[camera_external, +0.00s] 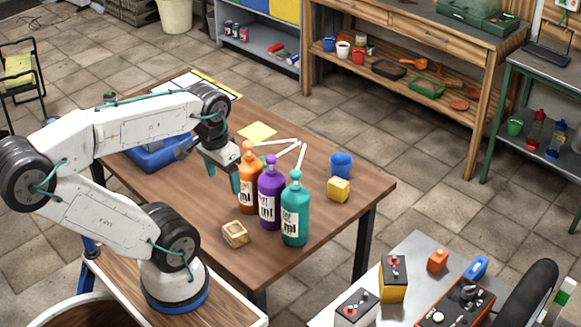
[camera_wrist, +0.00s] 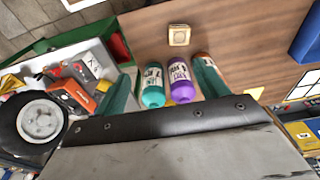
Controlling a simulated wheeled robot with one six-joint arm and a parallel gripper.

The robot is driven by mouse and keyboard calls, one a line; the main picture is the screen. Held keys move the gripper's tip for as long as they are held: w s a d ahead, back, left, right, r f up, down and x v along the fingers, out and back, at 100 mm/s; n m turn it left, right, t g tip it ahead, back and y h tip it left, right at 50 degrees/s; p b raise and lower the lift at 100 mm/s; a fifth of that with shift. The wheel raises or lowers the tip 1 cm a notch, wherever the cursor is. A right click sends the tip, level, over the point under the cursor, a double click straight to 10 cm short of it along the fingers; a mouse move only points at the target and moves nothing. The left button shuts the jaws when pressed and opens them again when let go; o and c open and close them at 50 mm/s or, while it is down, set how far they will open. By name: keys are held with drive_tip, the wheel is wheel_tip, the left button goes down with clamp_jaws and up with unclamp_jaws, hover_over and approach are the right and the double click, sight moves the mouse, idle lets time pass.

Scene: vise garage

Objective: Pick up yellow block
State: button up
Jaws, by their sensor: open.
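The yellow block (camera_external: 339,189) sits on the wooden table near its right corner, just in front of a blue cup (camera_external: 341,165). I cannot make it out clearly in the wrist view. My gripper (camera_external: 236,180) hangs above the middle of the table, left of the block and behind the orange bottle (camera_external: 248,182). It is open, with nothing seen between its teal fingers, which also show in the wrist view. The bottles stand between my gripper and the table's front edge.
A purple bottle (camera_external: 271,196) and a teal bottle (camera_external: 294,212) stand beside the orange one. A wooden block (camera_external: 235,234) lies in front of them. A blue bin (camera_external: 158,153) is at the left. A metal cart (camera_external: 420,250) with tools stands at the lower right.

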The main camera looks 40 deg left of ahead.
wheel_tip(320, 180, up, 5)
drive_tip(key=w+r, duration=0.3)
drive_tip(key=w, duration=0.4)
drive_tip(key=w+r, duration=0.2)
drive_tip(key=w, duration=0.6)
drive_tip(key=n+g, duration=0.1)
drive_tip(key=n, duration=0.1)
hover_over(336, 184)
wheel_tip(336, 184, down, 5)
wheel_tip(336, 184, down, 32)
drive_tip(key=shift+r, duration=0.25)
drive_tip(key=c, duration=1.1)
